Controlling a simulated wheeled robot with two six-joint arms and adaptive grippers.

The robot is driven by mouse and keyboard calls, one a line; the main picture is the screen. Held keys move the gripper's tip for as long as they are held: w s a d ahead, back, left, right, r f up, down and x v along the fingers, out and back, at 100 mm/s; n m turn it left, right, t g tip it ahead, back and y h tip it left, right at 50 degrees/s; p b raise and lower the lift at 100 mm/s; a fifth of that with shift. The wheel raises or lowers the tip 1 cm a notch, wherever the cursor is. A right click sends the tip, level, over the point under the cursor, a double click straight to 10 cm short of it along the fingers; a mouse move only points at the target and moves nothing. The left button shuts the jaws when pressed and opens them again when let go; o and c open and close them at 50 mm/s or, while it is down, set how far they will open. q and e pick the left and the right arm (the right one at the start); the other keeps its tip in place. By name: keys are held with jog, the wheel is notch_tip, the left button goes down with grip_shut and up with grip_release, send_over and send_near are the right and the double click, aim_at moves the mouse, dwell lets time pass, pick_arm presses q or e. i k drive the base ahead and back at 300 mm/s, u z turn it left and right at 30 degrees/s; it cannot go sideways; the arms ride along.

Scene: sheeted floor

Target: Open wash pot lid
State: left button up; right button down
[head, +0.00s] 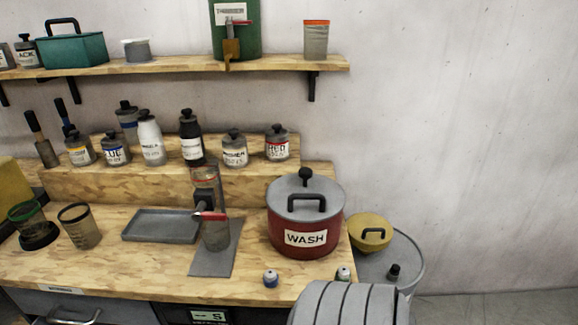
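The wash pot (304,238) is a dark red round pot with a white "WASH" label, standing upright at the right end of the wooden bench. Its grey lid (285,205) lies flat on top and covers the opening. A black loop handle (308,197) faces the front of the lid, and a black knob (305,175) stands near its back. Neither of my grippers shows in the head view.
A grey tray (160,226) and a dispenser with a red lever (211,216) stand left of the pot. A yellow-lidded container (371,229) and grey drum (400,264) are right. Jars line the step behind.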

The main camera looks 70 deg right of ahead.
aim_at(323, 197)
jog(key=z, duration=2.25)
jog(key=k, duration=1.1)
jog(key=z, duration=1.1)
jog(key=i, duration=1.2)
jog(key=u, duration=0.35)
